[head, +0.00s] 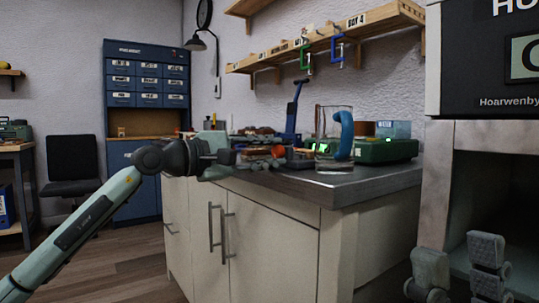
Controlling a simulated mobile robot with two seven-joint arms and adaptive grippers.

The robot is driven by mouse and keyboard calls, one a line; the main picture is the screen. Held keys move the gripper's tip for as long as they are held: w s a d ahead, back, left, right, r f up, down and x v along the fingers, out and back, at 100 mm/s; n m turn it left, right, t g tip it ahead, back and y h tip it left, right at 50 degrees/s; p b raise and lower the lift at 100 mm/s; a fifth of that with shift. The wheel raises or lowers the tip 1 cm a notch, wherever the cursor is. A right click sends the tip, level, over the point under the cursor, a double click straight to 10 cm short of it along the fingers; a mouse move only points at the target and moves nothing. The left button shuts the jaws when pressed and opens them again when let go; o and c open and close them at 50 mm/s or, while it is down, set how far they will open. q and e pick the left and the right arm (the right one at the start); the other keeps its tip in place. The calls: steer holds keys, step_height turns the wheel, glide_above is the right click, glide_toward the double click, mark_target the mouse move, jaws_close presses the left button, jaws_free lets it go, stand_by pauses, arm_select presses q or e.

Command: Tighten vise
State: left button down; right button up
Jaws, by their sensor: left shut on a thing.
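The handle itself is too small and too covered to make out. I cannot tell how far apart the vise jaws are. My right gripper (458,270) is low at the bottom right, away from the vise, with its two grey fingers apart and nothing between them.
The workbench (380,182) has a metal top crowded with tools, a blue-handled item (345,135) and a green box (386,150). A tall cabinet (482,65) stands close at the right. The floor (125,255) in front is clear.

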arm_select(q)
steer(key=c, duration=1.2)
jaws_free()
steer(key=shift+f, duration=0.1)
steer(key=shift+r+v, duration=0.15)
steer(key=shift+v, duration=1.85)
steer(key=shift+r+v, duration=0.1)
steer(key=shift+v, duration=1.95)
